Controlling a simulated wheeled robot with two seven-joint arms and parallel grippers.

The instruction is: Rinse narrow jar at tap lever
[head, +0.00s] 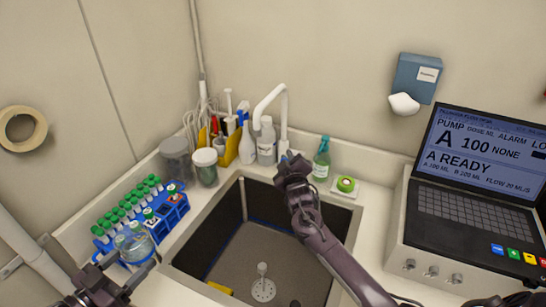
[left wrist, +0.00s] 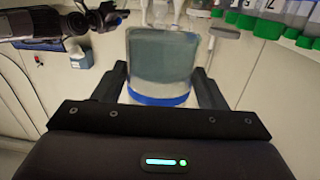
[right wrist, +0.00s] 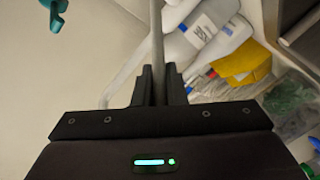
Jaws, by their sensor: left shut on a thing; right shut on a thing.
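The clear jar (head: 136,244) is at the left of the head view, in front of the blue tube rack. My left gripper (head: 128,264) is shut on it; in the left wrist view the jar (left wrist: 162,58) sits between the two fingers, with a blue band at its near end. The white tap (head: 284,118) stands behind the sink, its spout curving to the left. My right gripper (head: 290,160) is at the tap's lower part. In the right wrist view its fingers are shut on a thin grey lever (right wrist: 157,45). The head view hides most of this lever.
The sink (head: 225,205) lies between my arms, with a drain piece (head: 263,288) inside. A blue rack (head: 172,213) of green-capped tubes stands at left. Bottles (head: 266,140) and a green bottle (head: 321,160) flank the tap. A pump console (head: 470,180) stands at right.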

